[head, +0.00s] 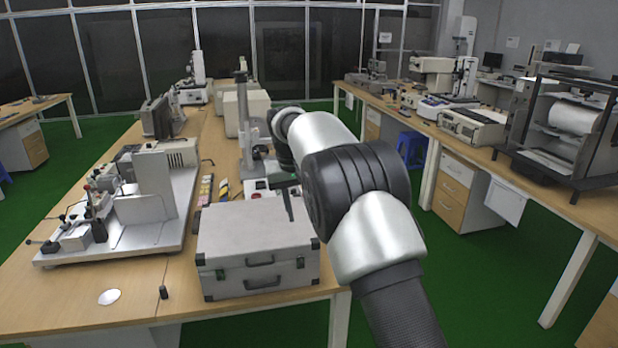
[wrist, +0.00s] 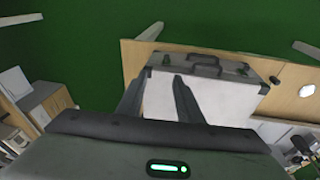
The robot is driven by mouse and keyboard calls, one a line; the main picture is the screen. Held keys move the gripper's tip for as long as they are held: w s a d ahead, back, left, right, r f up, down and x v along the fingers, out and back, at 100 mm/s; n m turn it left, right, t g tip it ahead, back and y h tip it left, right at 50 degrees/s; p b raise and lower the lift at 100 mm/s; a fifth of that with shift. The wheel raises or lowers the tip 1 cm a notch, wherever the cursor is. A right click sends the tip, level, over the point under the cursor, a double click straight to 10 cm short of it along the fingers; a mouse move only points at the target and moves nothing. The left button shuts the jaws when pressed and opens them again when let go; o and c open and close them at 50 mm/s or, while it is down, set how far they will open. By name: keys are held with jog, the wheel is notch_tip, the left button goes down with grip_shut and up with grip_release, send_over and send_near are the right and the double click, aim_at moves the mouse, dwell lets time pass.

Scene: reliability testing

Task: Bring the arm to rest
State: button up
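My arm (head: 347,190) reaches out from the lower right over the near end of the wooden bench. My gripper (head: 288,205) points down above the back right part of a closed silver case; its upper part is partly hidden behind the arm. In the wrist view the two dark fingers of my gripper (wrist: 154,90) stand apart with nothing between them. The silver case (head: 255,236) lies below and also shows in the wrist view (wrist: 220,98). I cannot tell how far the fingertips are above it.
Left of the case stands a test rig on a metal plate (head: 125,235). A white disc (head: 109,296) and a small black piece (head: 163,292) lie near the bench's front edge. A metal column stand (head: 243,120) is behind the gripper. Green floor (head: 478,268) is open between the benches.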

jog(key=s+d+r+m+t+y+p, duration=0.1)
jog(key=s+d+r+p, duration=0.1)
jog(key=s+d+r, duration=1.25)
jog(key=s+d+t+p, duration=0.1)
jog(key=s+d, duration=0.1)
jog(key=s, duration=1)
jog(key=s+d+m+t+p, duration=0.1)
jog(key=s+d, duration=0.2)
jog(key=s, duration=1)
jog(key=shift+s+d+f, duration=0.25)
jog(key=shift+s, duration=0.05)
